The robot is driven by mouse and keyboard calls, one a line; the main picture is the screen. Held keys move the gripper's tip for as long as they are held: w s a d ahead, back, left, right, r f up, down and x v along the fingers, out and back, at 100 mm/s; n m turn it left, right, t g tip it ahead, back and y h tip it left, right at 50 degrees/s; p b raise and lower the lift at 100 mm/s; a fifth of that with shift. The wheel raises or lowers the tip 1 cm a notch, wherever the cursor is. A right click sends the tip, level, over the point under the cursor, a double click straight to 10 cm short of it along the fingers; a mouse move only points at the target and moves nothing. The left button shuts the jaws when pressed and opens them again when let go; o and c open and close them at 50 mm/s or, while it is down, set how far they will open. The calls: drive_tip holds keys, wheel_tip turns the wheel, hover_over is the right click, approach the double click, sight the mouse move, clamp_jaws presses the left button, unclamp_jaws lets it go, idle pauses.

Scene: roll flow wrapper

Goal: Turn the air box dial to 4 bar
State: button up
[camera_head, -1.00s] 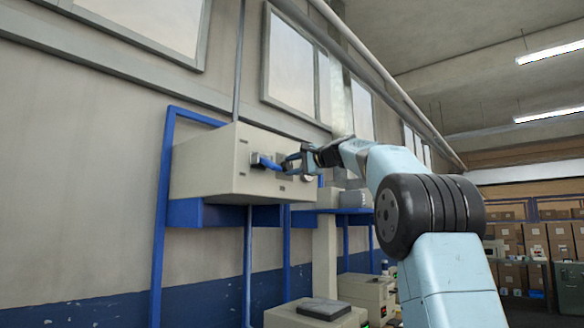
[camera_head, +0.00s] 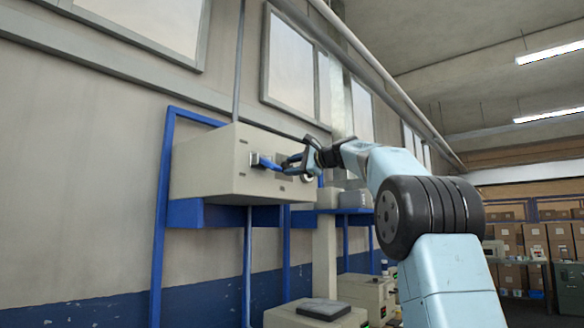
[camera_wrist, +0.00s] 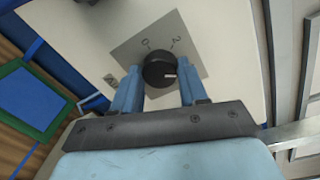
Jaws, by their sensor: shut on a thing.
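The air box (camera_head: 225,165) is a beige box on a blue wall frame. In the wrist view its black round dial (camera_wrist: 157,66) sits on a grey plate (camera_wrist: 130,50) marked 0 and 2. The dial's white mark (camera_wrist: 170,75) points to the picture's right, past the 2 going clockwise from the 0. Other figures are hidden or not readable. My gripper (camera_wrist: 158,86) is shut on the dial, with one blue finger on each side. In the head view my gripper (camera_head: 305,166) is at the box's front face, and the dial is mostly hidden behind it.
A blue shelf (camera_head: 345,211) and beige machines (camera_head: 310,318) stand below and beyond. Open floor space lies to the right, before stacked cartons (camera_head: 537,240).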

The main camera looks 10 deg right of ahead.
drive_tip(key=shift+w+d+f, duration=0.1)
drive_tip(key=shift+w+f, duration=0.05)
drive_tip(key=shift+f, duration=0.25)
drive_tip(key=o, duration=0.9)
drive_tip(key=shift+o, duration=0.8)
drive_tip(key=shift+r, duration=0.25)
drive_tip(key=v, duration=1.3)
drive_tip(key=shift+s+d, duration=0.2)
drive_tip(key=shift+s, duration=0.15)
drive_tip(key=shift+r, duration=0.1)
